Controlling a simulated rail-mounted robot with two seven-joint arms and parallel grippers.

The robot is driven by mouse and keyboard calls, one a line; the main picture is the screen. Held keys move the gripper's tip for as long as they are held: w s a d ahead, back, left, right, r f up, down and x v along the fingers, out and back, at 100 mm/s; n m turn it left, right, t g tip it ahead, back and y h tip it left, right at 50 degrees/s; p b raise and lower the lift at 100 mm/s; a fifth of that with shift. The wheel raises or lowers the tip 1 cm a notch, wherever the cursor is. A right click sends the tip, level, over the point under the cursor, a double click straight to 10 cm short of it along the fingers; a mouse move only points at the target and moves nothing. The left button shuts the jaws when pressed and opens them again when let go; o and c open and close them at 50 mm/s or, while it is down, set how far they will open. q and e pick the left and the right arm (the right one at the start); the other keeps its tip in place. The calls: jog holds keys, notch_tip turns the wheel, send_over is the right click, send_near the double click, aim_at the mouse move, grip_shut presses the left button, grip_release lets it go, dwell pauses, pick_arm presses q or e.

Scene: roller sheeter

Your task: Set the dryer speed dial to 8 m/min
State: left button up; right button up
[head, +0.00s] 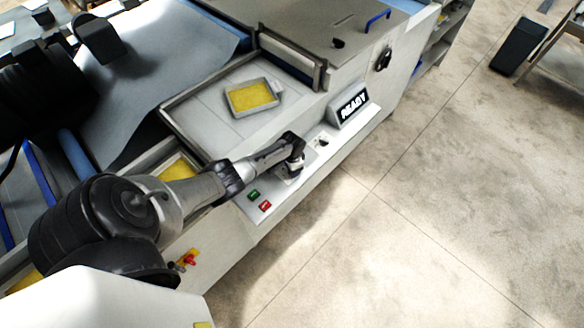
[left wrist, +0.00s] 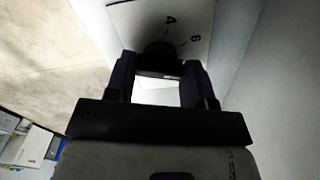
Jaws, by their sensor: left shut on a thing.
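My left gripper (head: 292,160) reaches the sloped control ledge of the machine, over a pale dial plate (head: 290,175). In the left wrist view the gripper (left wrist: 160,70) has a finger on each side of a dark round knob (left wrist: 158,54) and is shut on it. The white dial plate (left wrist: 195,22) behind the knob shows the numbers 4 and 6 with tick marks. The knob's pointer and the 8 mark cannot be made out. In the head view the gripper hides the knob. My right gripper is not in view.
A display (head: 352,106) reading READY stands right of the gripper. A small dark control (head: 322,141) lies between them. A green button (head: 253,195) and a red button (head: 265,206) sit lower left. A yellow-filled frame (head: 252,97) lies on the machine.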

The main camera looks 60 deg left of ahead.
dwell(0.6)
pick_arm(q)
jog(key=o, duration=0.9)
jog(key=shift+r, duration=0.3)
notch_tip(320, 180, up, 13)
jog(key=shift+r+p, duration=0.1)
jog(key=shift+p, duration=0.9)
